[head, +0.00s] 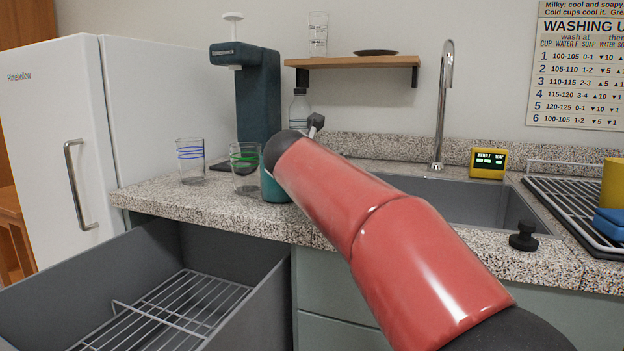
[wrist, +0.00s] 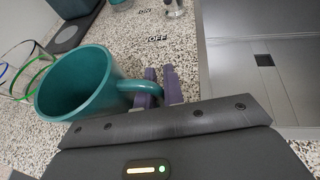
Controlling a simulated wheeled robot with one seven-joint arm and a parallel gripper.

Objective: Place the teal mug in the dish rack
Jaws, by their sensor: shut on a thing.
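The teal mug (head: 274,187) shows in part near the front edge of the counter, left of my red arm, which hides the rest of it. In the wrist view the mug (wrist: 84,82) is upright or slightly tilted, its open mouth and empty inside showing. My gripper (wrist: 157,84) has its purple fingers shut on the mug's handle. I cannot tell whether the mug's base touches the counter. In the head view my arm hides the gripper. The dark wire dish rack (head: 566,203) is right of the sink, holding a yellow cup (head: 613,184) and a blue item (head: 609,222).
Two glasses, one blue-ringed (head: 191,162) and one green-ringed (head: 243,170), stand left of the mug. A tall dark dispenser (head: 258,100) and a bottle (head: 299,108) stand behind. The sink (head: 455,199) with its tall tap (head: 443,110) separates the mug from the rack. An open grey drawer (head: 262,300) juts out below.

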